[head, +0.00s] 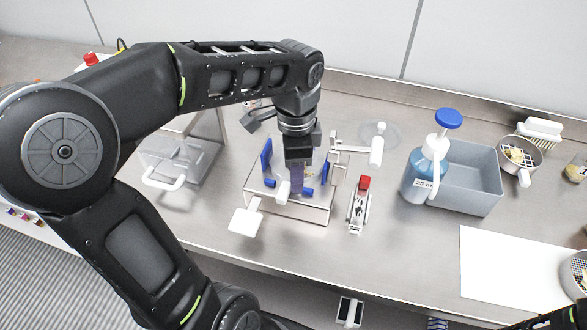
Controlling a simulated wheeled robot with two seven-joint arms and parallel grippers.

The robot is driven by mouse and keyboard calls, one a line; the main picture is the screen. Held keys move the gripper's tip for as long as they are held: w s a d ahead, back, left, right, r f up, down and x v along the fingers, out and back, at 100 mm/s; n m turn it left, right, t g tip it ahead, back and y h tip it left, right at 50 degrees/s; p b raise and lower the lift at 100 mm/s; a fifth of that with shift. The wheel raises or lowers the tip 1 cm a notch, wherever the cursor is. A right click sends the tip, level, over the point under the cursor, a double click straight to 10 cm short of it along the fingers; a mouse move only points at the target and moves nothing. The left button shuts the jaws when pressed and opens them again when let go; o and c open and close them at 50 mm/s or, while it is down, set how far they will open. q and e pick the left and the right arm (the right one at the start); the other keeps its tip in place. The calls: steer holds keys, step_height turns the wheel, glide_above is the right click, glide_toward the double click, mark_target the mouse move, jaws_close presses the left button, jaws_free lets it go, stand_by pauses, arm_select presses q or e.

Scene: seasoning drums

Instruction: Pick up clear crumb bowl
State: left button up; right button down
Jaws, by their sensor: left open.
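My left gripper (298,178) points straight down over a clear-and-metal stand (318,213) with blue upright pads, at the middle of the counter. It is open. A clear bowl (311,171) with a few yellowish crumbs appears to sit in the stand, right at the gripper's fingers. The gripper and wrist hide much of the bowl, so I cannot tell whether the fingers touch it.
A blue-capped pump bottle (433,160) stands against a grey bin (474,178) to the right. A red-topped device (359,207) is close to the stand. A clear container (176,163) sits left, and white paper (508,270) lies front right.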

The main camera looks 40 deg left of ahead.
arm_select(q)
step_height(320, 180, down, 2)
steer(key=shift+f, duration=0.1)
steer(key=shift+c, duration=0.4)
jaws_close()
stand_by(0.4)
stand_by(0.3)
